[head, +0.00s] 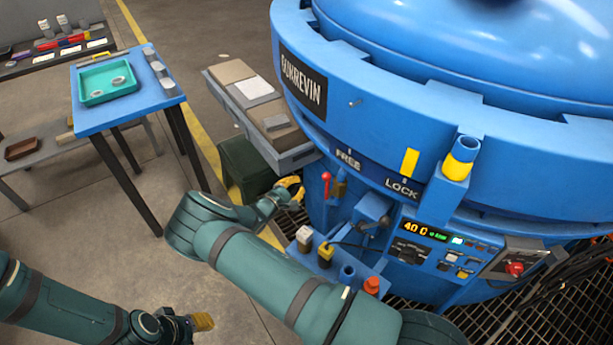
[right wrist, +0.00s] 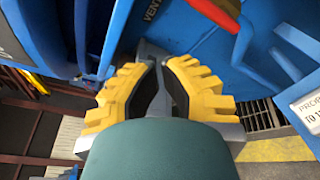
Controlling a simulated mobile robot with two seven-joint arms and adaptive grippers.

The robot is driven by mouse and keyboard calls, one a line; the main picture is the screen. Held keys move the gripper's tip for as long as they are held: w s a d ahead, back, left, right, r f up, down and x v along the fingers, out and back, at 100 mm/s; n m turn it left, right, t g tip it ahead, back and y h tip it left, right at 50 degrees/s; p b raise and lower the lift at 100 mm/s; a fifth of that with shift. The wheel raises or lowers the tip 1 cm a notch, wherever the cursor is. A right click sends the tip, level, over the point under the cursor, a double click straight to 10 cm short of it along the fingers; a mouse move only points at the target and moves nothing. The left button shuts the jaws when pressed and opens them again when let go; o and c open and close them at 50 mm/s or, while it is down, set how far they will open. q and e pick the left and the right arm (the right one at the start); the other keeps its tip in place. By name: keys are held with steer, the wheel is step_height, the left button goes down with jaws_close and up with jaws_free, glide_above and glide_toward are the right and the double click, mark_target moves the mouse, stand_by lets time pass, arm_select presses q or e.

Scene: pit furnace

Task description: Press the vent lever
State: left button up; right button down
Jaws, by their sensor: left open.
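The vent lever (head: 326,182) is a slim red lever on the blue furnace front, below the FREE mark. In the right wrist view the red lever (right wrist: 211,14) shows at the top, right of the lettering VENT. My right gripper (head: 292,190) is just left of the lever in the head view. In the right wrist view its yellow fingers (right wrist: 161,66) point toward the blue panel, below and left of the lever, with no contact visible. A grey strip shows between them. My left gripper (head: 203,321) is open at the bottom left, far from the furnace.
The blue furnace (head: 380,85) fills the right side, with a control panel (head: 440,248) and a red stop button (head: 515,268). A small blue holder (head: 347,272) stands below the lever. A blue table (head: 125,112) with a teal tray (head: 82,97) is at left.

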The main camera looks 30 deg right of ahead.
steer(key=shift+v, duration=1.15)
steer(key=shift+f, duration=0.1)
